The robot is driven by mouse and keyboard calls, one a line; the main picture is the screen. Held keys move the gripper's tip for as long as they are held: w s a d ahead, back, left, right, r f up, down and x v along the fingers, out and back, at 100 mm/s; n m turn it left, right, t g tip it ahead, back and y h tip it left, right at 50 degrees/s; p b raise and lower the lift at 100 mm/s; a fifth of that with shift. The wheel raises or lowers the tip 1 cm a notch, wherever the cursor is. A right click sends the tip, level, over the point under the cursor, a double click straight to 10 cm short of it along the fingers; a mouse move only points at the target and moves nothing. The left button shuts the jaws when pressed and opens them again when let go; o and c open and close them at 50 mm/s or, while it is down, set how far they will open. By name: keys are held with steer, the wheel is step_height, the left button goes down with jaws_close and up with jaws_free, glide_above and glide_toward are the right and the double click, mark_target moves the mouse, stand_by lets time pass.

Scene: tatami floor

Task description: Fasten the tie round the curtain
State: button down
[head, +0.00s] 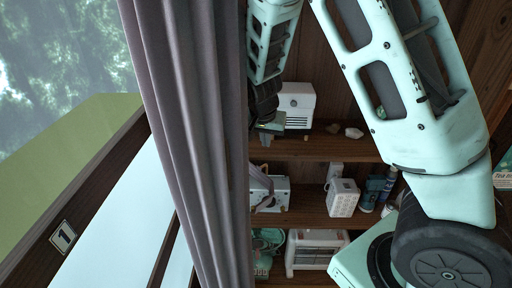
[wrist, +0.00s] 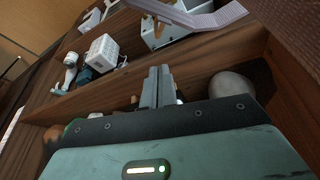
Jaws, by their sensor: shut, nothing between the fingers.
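The mauve-grey curtain (head: 195,130) hangs in long folds down the left-middle of the head view. A pale lavender strip (head: 264,190), which looks like the tie, hangs beside the curtain's right edge, in front of a shelf. It also shows in the wrist view as a band (wrist: 205,17) at the top, beyond my fingertips and apart from them. It is not around the visible part of the curtain. My gripper (wrist: 158,72) is shut and empty, pointing towards the shelves. In the head view its end is small and partly hidden beside the curtain.
Wooden shelves (head: 315,148) hold a white box-shaped device (head: 297,105), a small white box (head: 342,198), dark bottles (head: 371,192) and a larger white unit (head: 315,250). A shelf board (wrist: 180,83) lies close to my gripper. A window (head: 60,60) is left of the curtain.

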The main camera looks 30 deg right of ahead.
mark_target(267, 158)
steer(key=shift+f, duration=0.15)
steer(key=p+x, duration=0.3)
steer(key=x, duration=0.6)
steer(key=shift+d+f, duration=0.1)
steer(key=shift+f, duration=0.25)
